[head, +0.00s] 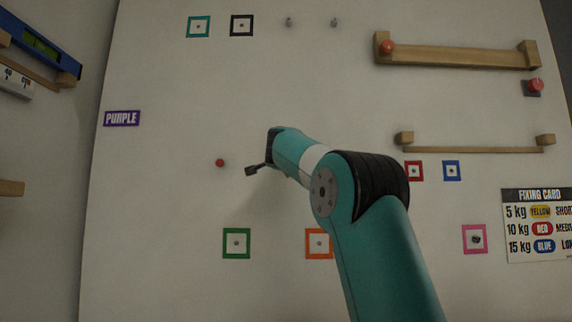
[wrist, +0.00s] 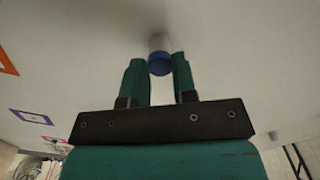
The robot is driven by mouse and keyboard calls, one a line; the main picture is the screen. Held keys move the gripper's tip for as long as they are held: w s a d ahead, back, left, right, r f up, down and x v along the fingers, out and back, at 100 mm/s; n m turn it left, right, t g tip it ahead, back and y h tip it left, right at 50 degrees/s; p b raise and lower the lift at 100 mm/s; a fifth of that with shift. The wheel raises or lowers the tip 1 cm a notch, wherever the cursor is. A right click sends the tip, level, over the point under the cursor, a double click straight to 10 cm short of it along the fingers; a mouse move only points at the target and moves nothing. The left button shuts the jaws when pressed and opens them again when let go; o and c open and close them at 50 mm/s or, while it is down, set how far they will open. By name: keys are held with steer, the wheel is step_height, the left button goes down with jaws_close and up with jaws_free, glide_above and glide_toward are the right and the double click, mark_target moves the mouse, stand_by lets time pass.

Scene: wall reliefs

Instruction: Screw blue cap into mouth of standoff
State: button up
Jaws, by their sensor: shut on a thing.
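The blue cap (wrist: 160,65) sits between the two teal fingers of my gripper (wrist: 160,80) in the wrist view, and the gripper is shut on it.
A red knob (head: 220,163) is on the wall left of my arm's end. Green (head: 237,243) and orange (head: 319,243) framed squares lie below. A wooden rail (head: 470,149) is at right, and a larger one (head: 455,55) is above it. The wall above my arm's end is mostly bare.

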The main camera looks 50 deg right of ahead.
steer(key=m+b, duration=0.1)
steer(key=m, duration=0.4)
steer(key=o, duration=0.6)
steer(key=n+p, duration=0.5)
steer(key=n, duration=1.5)
steer(key=shift+n, duration=0.3)
